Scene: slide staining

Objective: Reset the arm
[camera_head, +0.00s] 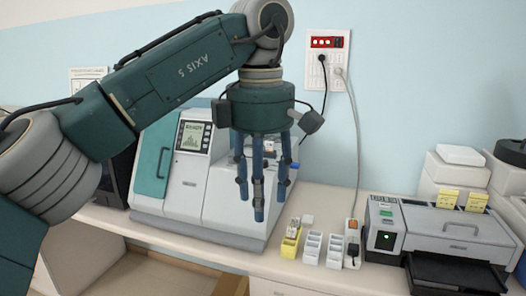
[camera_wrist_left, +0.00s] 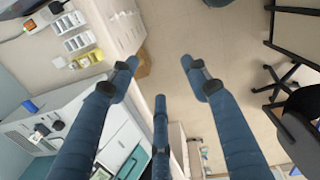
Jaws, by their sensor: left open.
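My left arm (camera_head: 150,85) comes in from the left and bends down at the wrist. My left gripper (camera_head: 262,190) points downward in front of the white and teal machine (camera_head: 182,202), with its blue fingers spread and nothing between them. In the left wrist view the fingers of the left gripper (camera_wrist_left: 162,78) are also apart and empty, with the beige floor (camera_wrist_left: 172,30) behind them. My right gripper does not show in either view.
On the counter right of my gripper stand a yellow container (camera_head: 290,244), white racks (camera_head: 312,248), a power strip (camera_head: 352,243) and a printer (camera_head: 455,232). A wall outlet (camera_head: 327,62) has cables hanging down. In the left wrist view a dark chair (camera_wrist_left: 290,85) stands on the floor.

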